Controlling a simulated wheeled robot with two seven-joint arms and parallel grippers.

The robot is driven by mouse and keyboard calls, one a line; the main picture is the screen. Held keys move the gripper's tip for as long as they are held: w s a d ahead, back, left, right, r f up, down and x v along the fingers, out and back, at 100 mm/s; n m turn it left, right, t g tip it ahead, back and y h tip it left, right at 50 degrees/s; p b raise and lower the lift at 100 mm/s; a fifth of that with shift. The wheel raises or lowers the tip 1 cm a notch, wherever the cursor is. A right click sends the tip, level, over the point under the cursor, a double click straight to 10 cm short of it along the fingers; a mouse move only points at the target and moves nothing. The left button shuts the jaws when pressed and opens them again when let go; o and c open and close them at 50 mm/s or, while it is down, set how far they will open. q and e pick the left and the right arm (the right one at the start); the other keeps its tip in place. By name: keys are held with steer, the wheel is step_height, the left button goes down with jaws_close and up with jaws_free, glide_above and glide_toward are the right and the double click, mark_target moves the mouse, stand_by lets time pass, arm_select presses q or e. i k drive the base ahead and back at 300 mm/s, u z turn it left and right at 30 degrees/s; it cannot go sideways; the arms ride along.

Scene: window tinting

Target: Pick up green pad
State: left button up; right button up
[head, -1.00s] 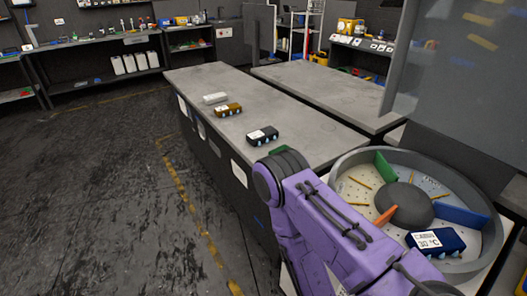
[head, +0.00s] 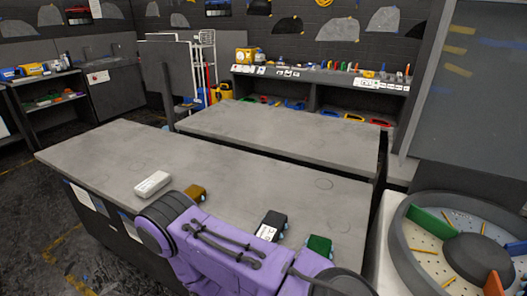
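The green pad (head: 319,244) lies on the near grey table (head: 235,180), close to its front edge and right of a black pad (head: 271,225) with a white label. Part of the green pad's lower side is hidden behind my purple arm. An orange-brown pad (head: 195,193) and a white pad (head: 152,184) lie further left on the same table. My purple arm crosses the bottom of the head view, in front of the table edge. Neither gripper shows in the view.
A round grey drum (head: 402,247) with coloured dividers stands at the lower right. A tall grey panel (head: 470,110) rises behind it. A second grey table (head: 290,130) stands behind the near one. Shelves with tools line the back wall. The near tabletop behind the pads is clear.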

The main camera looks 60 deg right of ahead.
mark_target(322, 246)
steer(key=z, duration=0.05)
steer(key=i, duration=0.65)
steer(key=z, duration=2.95)
